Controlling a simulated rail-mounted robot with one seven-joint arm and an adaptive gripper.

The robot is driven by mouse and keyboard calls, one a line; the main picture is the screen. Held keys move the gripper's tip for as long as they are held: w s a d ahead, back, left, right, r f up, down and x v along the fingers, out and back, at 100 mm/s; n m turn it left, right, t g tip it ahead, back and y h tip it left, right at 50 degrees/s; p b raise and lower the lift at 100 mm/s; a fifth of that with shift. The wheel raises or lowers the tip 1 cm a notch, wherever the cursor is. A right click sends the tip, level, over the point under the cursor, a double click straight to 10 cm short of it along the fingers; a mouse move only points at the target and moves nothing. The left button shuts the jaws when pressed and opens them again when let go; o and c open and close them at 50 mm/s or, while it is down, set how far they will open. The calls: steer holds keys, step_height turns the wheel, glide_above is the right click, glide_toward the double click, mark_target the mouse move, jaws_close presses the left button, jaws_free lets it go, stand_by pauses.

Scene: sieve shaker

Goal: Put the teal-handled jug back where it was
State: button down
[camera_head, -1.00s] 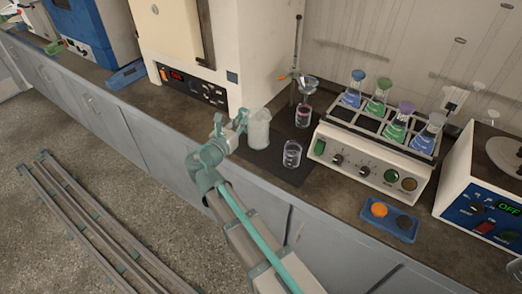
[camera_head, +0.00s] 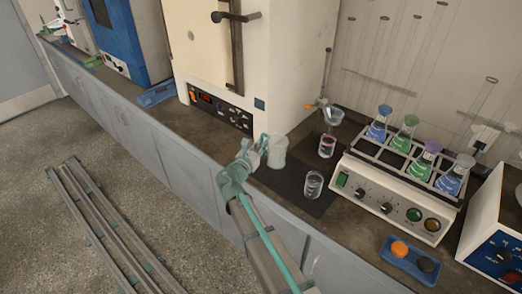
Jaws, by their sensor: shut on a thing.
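The jug (camera_head: 277,153) is a whitish, cloudy vessel, upright at the left back part of a dark mat (camera_head: 318,205) on the counter. My gripper (camera_head: 263,148) is at its left side and shut on it, seemingly at the handle. The gripper covers the handle, so its teal colour cannot be told apart from my teal-grey fingers. Whether the jug's base touches the mat or hangs just above it cannot be told.
A cream oven (camera_head: 215,103) is behind left. A shaker with flasks (camera_head: 392,197) and a blue tray (camera_head: 408,262) lie right. Counter left of the jug is clear.

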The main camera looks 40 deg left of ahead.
steer(key=shift+w+a+f, duration=0.25)
steer(key=shift+a+f, duration=0.05)
steer(key=shift+f, duration=0.15)
steer(key=shift+w+a+f, duration=0.25)
steer(key=shift+a+f, duration=0.05)
steer(key=shift+f, duration=0.15)
steer(key=f, duration=0.1)
steer(key=f+p, duration=0.1)
steer(key=shift+w+a+f+p, duration=0.15)
steer(key=shift+a+f+p, duration=0.05)
steer(key=shift+f+p, duration=0.1)
steer(key=shift+f, duration=0.45)
steer(key=shift+f, duration=0.1)
steer(key=shift+f, duration=0.15)
steer(key=c, duration=1.2)
jaws_free()
steer(key=shift+d+r, duration=0.1)
steer(key=shift+r, duration=0.2)
steer(key=s+b, duration=0.1)
steer(key=s, duration=0.3)
steer(key=s+d, duration=0.1)
steer(key=s, duration=0.3)
steer(key=s+d+b, duration=0.1)
steer(key=s, duration=0.3)
steer(key=shift+b, duration=0.35)
